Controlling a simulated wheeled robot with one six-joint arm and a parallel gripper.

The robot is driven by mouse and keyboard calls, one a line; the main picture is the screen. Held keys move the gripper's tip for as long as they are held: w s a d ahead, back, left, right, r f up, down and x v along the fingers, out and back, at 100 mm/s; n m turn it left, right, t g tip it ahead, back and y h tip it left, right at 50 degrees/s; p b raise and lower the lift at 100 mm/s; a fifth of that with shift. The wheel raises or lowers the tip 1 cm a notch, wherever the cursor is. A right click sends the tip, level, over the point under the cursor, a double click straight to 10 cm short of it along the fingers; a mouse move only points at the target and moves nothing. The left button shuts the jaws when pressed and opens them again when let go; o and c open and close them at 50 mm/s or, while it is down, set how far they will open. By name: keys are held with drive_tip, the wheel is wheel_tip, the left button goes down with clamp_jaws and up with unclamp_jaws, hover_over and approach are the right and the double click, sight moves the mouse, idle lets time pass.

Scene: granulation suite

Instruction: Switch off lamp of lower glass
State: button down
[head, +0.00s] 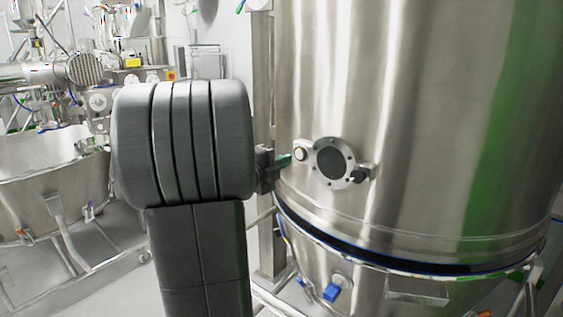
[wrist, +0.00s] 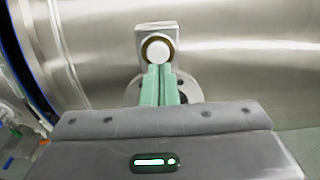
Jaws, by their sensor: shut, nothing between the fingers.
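The lower sight glass (head: 334,160) is a dark round window in a bolted metal flange on the steel vessel. A small round white button (head: 301,154) in a ring sits on a bracket at the flange's left. The button also shows large in the wrist view (wrist: 157,51), with a brass-coloured ring around it. My gripper (head: 286,160) is just left of the button, its green fingers together and empty. In the wrist view the fingertips (wrist: 159,68) overlap the button's lower edge; I cannot tell whether they touch it. The glass looks dark in the head view.
The large steel vessel (head: 420,110) curves across the right side. A clamp band with a dark seam (head: 400,261) runs below. Other equipment (head: 50,180) stands at the left, with light floor around it.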

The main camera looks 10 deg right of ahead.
drive_tip(key=b+v, duration=0.1)
drive_tip(key=v, duration=0.8)
drive_tip(key=shift+s+a+b, duration=0.2)
drive_tip(key=shift+a+b, duration=0.05)
drive_tip(key=shift+b, duration=0.15)
drive_tip(key=shift+f, duration=0.1)
